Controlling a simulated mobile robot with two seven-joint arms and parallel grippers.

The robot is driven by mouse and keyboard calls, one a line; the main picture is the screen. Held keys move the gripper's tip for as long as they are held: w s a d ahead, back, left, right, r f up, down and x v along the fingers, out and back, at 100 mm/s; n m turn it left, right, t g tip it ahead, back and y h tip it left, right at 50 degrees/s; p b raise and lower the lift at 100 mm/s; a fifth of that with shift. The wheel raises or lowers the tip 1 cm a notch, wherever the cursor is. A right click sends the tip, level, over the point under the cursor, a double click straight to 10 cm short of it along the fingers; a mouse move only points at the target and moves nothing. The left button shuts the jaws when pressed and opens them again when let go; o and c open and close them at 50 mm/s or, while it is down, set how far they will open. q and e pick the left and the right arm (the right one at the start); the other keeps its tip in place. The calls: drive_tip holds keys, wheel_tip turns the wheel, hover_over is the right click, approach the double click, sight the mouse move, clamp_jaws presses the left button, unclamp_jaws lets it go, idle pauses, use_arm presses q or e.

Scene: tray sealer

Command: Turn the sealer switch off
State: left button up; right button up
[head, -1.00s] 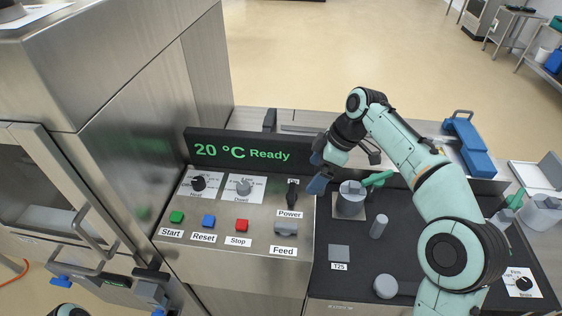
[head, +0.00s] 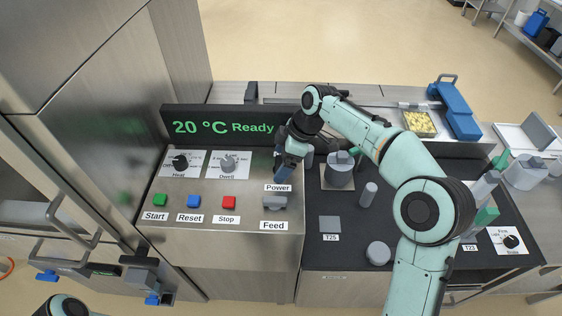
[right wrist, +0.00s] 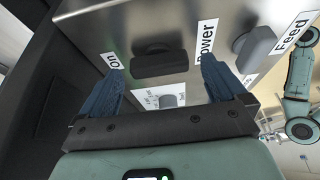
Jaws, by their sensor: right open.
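The sealer's power switch (right wrist: 160,62) is a black elongated knob on the metal panel. In the right wrist view its long axis runs from the On label (right wrist: 112,60) towards the Power label (right wrist: 205,42). My right gripper (right wrist: 162,85) is open and empty, one blue finger to each side of the knob in the picture; I cannot tell whether they touch it. In the head view my right gripper (head: 284,172) is just above the Power label (head: 278,188) and hides the switch. My left gripper is not clearly seen.
The display (head: 222,127) behind the panel reads 20 °C Ready. The feed switch (head: 275,202) is close in front of the gripper. Start (head: 160,200), reset (head: 194,202) and stop (head: 229,202) buttons and the dwell knob (head: 228,163) lie left. A grey canister (head: 339,172) stands right.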

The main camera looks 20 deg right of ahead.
drive_tip(key=shift+w+a+f, duration=0.1)
drive_tip(key=shift+a+f, duration=0.05)
drive_tip(key=shift+f, duration=0.2)
drive_tip(key=c, duration=1.1)
drive_tip(key=shift+o, duration=0.2)
